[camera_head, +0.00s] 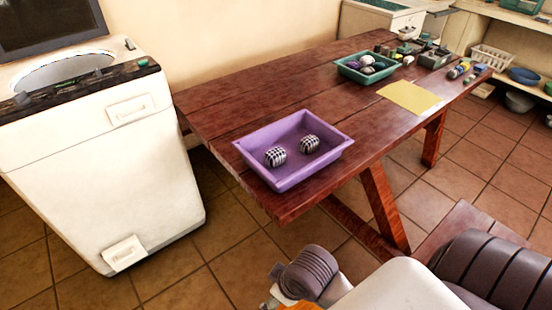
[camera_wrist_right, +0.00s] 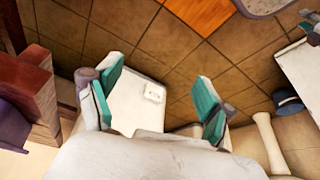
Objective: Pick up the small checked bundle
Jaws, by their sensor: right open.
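Two black-and-white checked bundles lie apart in a purple tray (camera_head: 335,155) on the wooden table in the head view. One checked bundle (camera_head: 276,157) is at the left and the other checked bundle (camera_head: 309,144) is to its right and farther back. They look close in size, so I cannot tell which one is the small one. My right gripper (camera_wrist_right: 158,88) is open and empty in the wrist view, its teal-padded fingers spread over the floor side. No bundle shows there; a purple edge (camera_wrist_right: 12,125) shows at the far left. My left gripper is not in view.
The wooden table (camera_head: 220,105) also bears a green tray (camera_head: 345,70) with several round items and a yellow sheet (camera_head: 409,97). A white cabinet (camera_head: 90,170) stands left of the table. Shelves with bowls and a basket (camera_head: 491,58) are at the right.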

